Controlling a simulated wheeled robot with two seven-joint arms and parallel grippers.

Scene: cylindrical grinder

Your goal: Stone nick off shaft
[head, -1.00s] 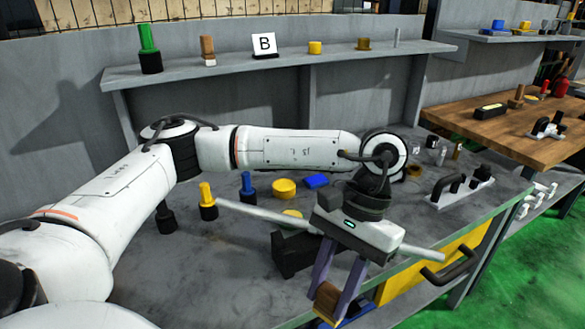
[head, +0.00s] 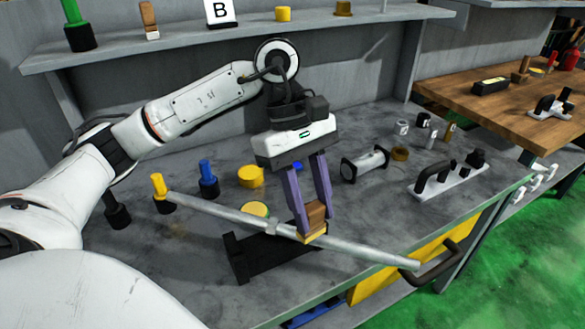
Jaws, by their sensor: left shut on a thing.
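The shaft (head: 365,252) is a long grey metal bar lying aslant across the bench, over a black support block (head: 262,262). A small lighter raised spot (head: 272,227) shows on it left of my gripper. My left gripper (head: 313,216) points down, its purple fingers shut on a brown block with a yellowish lower face, which looks like the stone (head: 315,214). The stone overlaps the shaft in the picture, right of its middle; I cannot tell whether it touches. The stone hides a short part of the shaft. My right gripper is not in view.
Yellow-topped (head: 159,190) and blue-topped (head: 208,178) black-based items stand near the shaft's left end. A yellow round piece (head: 250,176), a black-ended cylinder (head: 364,163) and a handled gauge (head: 448,174) stand behind. A drawer handle (head: 436,265) juts from the bench front.

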